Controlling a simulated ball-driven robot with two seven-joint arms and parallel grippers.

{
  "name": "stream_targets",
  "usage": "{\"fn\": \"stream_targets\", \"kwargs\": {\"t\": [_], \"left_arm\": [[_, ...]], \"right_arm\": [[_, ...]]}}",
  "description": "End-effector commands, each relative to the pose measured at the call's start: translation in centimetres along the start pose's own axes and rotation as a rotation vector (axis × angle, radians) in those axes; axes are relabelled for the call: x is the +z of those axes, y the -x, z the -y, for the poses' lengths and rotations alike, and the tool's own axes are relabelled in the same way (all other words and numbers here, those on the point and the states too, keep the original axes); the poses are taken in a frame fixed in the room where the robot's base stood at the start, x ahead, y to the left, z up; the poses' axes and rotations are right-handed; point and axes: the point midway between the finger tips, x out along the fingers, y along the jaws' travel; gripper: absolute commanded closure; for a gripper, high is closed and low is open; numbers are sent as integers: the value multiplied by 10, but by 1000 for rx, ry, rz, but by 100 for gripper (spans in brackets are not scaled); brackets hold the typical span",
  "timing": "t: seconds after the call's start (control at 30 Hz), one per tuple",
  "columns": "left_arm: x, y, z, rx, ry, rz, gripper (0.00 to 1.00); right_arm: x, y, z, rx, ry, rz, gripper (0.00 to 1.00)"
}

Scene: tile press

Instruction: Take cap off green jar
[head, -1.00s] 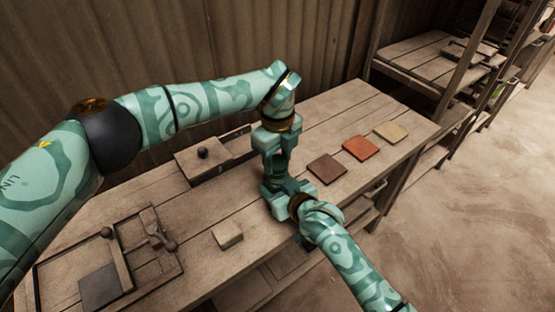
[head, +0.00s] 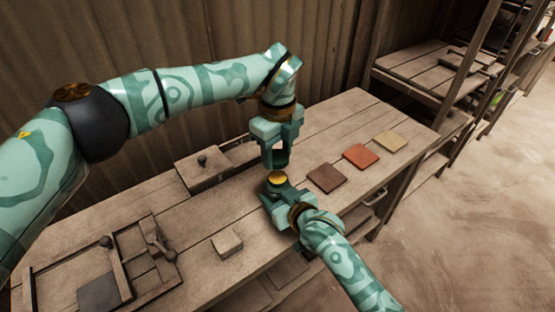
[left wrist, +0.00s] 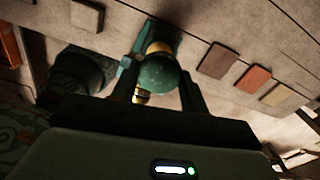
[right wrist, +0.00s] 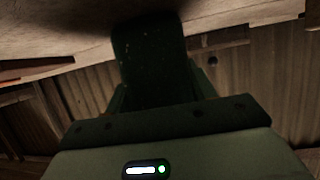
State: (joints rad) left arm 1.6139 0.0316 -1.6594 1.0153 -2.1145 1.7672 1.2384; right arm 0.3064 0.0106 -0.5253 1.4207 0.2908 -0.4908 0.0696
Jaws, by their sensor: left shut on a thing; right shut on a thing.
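My left gripper (head: 276,160) points down above the right one, shut on the green cap (left wrist: 160,73), whose rounded top shows between its fingers in the left wrist view. In the head view the fingers largely hide the cap. My right gripper (head: 276,192) is shut around the green jar (right wrist: 150,65), which shows dark between its fingers in the right wrist view. In the head view the jar's round yellow top (head: 277,178) is uncovered, with a small gap below the left fingers. The jar's body is mostly hidden by the right gripper.
Brown (head: 326,178), orange (head: 360,156) and tan (head: 390,140) tiles lie right of the grippers on the workbench (head: 345,112). A pale block (head: 227,241), a knobbed box (head: 203,173) and a framed press (head: 120,262) stand to the left. A corrugated wall is behind.

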Motion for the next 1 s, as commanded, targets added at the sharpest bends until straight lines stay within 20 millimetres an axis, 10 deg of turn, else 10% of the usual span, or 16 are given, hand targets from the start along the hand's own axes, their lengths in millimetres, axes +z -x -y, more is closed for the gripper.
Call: {"fn": "stream_targets", "kwargs": {"t": [0.17, 0.2, 0.27, 0.67, 1.0], "left_arm": [[0, 0, 0, 2, 0, -1, 83], [0, 0, 0, 1, 0, -1, 83], [0, 0, 0, 1, -1, -1, 83], [-1, 9, -1, -2, -1, 3, 83], [-2, 52, -2, -16, -1, 17, 83]], "right_arm": [[0, 0, 0, 0, 0, 0, 100], [0, 0, 0, 0, 0, 0, 37], [0, 0, 0, 0, 0, 0, 20], [-2, 11, -1, 1, 1, -1, 20], [-4, 87, -1, 1, 1, -1, 20]]}}
